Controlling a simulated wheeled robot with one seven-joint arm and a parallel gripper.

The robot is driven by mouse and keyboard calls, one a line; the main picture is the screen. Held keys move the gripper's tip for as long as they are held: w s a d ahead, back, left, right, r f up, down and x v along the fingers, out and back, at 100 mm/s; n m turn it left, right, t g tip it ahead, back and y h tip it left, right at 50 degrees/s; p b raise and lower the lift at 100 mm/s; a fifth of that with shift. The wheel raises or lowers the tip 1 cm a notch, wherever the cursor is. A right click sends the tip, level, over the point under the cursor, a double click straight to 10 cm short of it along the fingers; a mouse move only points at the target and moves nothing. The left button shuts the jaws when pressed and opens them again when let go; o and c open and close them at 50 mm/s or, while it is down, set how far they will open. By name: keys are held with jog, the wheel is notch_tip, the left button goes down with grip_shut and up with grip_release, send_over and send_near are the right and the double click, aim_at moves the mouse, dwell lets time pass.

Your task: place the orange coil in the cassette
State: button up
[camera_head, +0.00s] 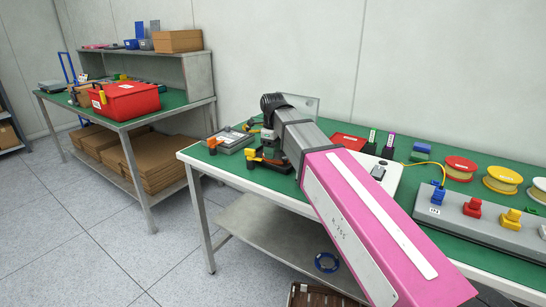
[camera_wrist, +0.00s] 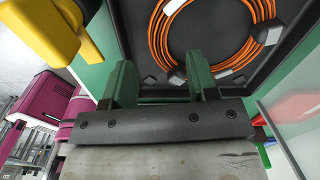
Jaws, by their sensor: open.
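The orange coil (camera_wrist: 161,42) lies in a dark tray with raised black clips (camera_wrist: 266,32) in the wrist view. Its upper part is cut off by the picture edge. My gripper (camera_wrist: 163,74) has two green fingers, apart and empty, at the near side of the coil. I cannot tell whether the fingertips touch the tray. In the head view, a black tray (camera_head: 272,162) shows partly below my arm's end, and the coil and fingers are hidden. I cannot tell which tray is the cassette; a grey tray (camera_head: 230,141) sits to the left.
A grey strip (camera_head: 490,229) with blue, red and yellow connectors lies at the front right. Yellow (camera_head: 502,178) and red (camera_head: 460,167) spools stand behind it. A white box (camera_head: 380,176) is right of my arm. A second bench (camera_head: 115,123) stands at the left.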

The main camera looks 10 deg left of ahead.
notch_tip(320, 180, up, 8)
dwell(0.4)
jog(key=shift+f, duration=0.1)
